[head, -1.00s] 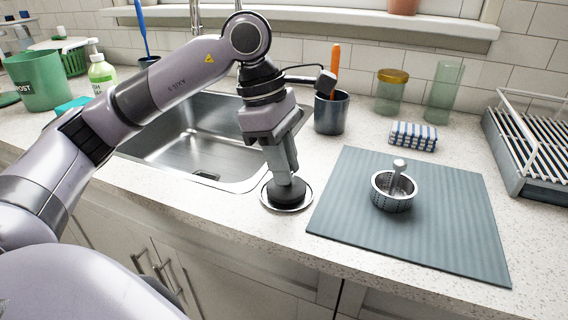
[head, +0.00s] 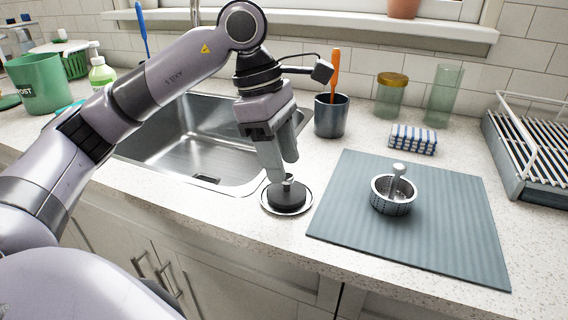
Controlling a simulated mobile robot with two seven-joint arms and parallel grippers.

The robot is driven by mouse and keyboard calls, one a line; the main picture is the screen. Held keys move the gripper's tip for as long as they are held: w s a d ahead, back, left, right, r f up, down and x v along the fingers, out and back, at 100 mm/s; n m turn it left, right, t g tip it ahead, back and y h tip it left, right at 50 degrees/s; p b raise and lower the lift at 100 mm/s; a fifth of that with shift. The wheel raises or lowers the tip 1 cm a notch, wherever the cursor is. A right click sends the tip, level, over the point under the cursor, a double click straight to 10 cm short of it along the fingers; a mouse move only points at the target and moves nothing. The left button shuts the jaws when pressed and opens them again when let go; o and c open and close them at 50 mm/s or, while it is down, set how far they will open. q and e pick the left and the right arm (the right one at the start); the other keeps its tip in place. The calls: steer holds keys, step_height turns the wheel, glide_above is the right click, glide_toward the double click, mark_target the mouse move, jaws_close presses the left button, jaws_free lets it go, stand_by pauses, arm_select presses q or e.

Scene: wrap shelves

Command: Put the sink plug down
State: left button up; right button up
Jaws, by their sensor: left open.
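The sink plug (head: 287,197) is a black disc with a small knob on top. It sits on a round silver dish (head: 270,207) on the counter, just in front of the sink's right corner. My left gripper (head: 283,171) is open right above the plug, its fingers pointing down close to the knob. The knob shows below the fingertips, and the gripper does not hold it. My right gripper is not in view.
The steel sink (head: 190,150) is left of the plug. A grey mat (head: 450,225) with a strainer basket (head: 393,203) lies to the right.

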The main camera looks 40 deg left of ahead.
arm_select(q)
steer(key=p+v, duration=0.1)
steer(key=v, duration=0.9)
steer(key=shift+p, duration=0.35)
